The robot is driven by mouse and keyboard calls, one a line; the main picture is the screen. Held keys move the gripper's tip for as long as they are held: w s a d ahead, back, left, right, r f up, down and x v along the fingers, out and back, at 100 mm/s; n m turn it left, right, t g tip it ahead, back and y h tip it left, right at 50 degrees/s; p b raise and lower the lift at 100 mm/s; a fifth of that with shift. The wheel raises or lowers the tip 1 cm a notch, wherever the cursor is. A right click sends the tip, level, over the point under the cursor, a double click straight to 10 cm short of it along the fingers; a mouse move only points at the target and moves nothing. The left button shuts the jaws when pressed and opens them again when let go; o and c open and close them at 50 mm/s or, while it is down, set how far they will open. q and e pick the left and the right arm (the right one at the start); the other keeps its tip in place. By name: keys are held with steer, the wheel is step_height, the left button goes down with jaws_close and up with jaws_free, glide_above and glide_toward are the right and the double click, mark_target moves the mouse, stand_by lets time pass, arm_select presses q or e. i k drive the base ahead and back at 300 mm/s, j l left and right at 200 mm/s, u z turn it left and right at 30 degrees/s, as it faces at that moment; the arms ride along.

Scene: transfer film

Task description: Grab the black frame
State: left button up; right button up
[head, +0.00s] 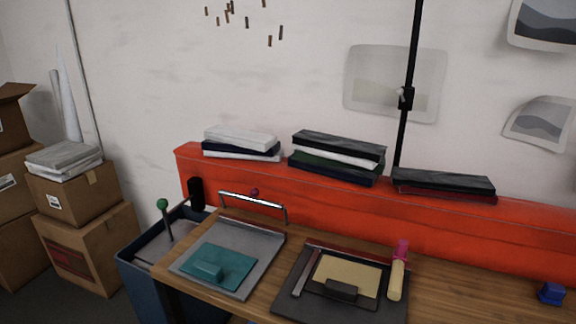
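A black frame (325,299) with a tan panel (347,270) inside it lies flat on a dark grey tray (385,306) on the wooden table. A dark block (341,290) sits at its near edge. To the left, a grey tray (238,237) holds a teal plate (228,263) with a teal block on it.
A slim reddish-grey bar (306,272) lies left of the frame. A cream tool with a pink end (398,270) lies right of it. A blue object (551,293) sits at far right; the wooden tabletop (470,295) between is clear. A red ledge (290,194) bearing stacks runs behind.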

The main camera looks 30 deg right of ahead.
mark_target(346, 275)
steer(key=z, duration=1.6)
